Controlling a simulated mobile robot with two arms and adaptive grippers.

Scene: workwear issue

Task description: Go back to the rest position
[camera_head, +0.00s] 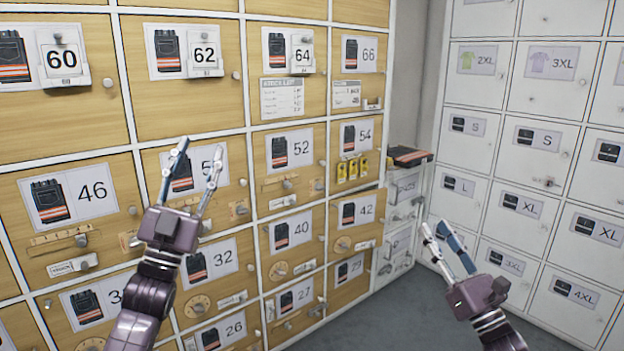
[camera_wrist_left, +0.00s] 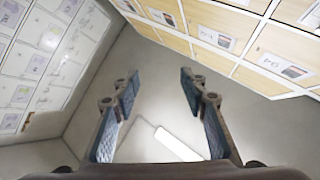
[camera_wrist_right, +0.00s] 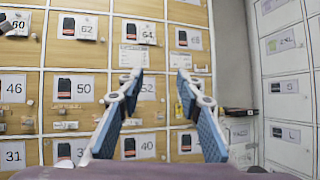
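My left gripper (camera_head: 198,154) is raised in front of the wooden locker wall, near the door numbered 50. Its fingers are spread and nothing is between them; the left wrist view shows the two pads (camera_wrist_left: 160,90) apart over grey floor. My right gripper (camera_head: 436,229) is in front of the corner between the wooden lockers and the white lockers, lower than the left. The right wrist view shows its fingers (camera_wrist_right: 158,82) apart and empty. Neither gripper visibly touches anything.
Wooden numbered lockers (camera_head: 180,110) fill the left and middle. White lockers (camera_head: 480,150) stand on the right. The door numbered 42 (camera_head: 357,212) seems to stick out slightly. Dark folded clothing (camera_head: 408,155) lies on a grey unit (camera_head: 402,190) in the corner. Grey floor (camera_head: 400,310) is clear.

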